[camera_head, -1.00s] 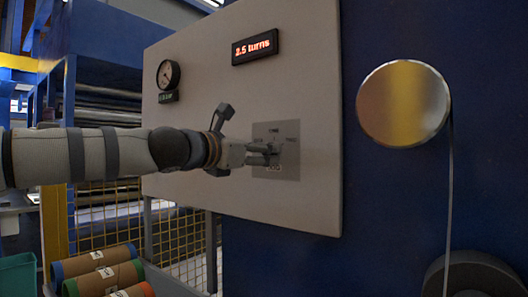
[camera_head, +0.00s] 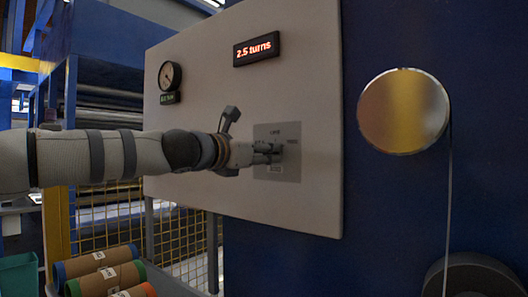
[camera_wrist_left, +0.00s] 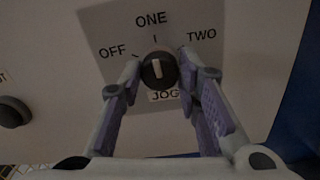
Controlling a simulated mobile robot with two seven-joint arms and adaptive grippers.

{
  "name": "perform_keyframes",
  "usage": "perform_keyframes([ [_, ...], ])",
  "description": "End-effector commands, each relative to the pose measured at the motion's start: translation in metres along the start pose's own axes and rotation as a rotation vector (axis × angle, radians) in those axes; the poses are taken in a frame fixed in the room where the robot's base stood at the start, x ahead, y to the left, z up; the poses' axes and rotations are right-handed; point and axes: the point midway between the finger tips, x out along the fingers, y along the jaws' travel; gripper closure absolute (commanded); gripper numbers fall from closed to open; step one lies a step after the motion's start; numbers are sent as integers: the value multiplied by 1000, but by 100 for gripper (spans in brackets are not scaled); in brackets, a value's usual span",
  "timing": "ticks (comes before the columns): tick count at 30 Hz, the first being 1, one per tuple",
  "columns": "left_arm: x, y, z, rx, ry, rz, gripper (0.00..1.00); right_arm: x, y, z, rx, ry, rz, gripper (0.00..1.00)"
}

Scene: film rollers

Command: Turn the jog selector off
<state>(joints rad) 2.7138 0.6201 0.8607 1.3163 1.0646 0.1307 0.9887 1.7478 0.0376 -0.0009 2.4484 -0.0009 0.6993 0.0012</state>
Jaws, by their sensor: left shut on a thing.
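The jog selector (camera_wrist_left: 158,72) is a round dark knob with a white pointer bar, on a grey plate marked OFF, ONE and TWO, with JOG below. In the left wrist view its bar stands close to upright, toward ONE. My left gripper (camera_head: 271,153) reaches the plate (camera_head: 291,170) from the left. Its two fingers stand on either side of the knob and are shut on it. In the head view the fingers hide most of the knob. My right gripper is not in view.
The pale panel (camera_head: 240,195) carries a red display (camera_head: 257,49) reading 2.5 turns and a round gauge (camera_head: 170,75). Another dark knob (camera_wrist_left: 12,112) shows left of the plate. A metal roller (camera_head: 403,111) is at right. Rolls (camera_head: 100,262) lie at lower left.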

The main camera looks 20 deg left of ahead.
Motion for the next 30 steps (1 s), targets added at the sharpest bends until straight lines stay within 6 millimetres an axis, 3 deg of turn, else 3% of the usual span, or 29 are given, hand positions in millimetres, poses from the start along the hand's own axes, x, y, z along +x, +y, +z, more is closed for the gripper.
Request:
perform_keyframes([
  [14,0,1,0,-383,0,0,97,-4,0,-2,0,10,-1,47],
  [30,1,2,-3,-837,2,1,97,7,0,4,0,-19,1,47],
])
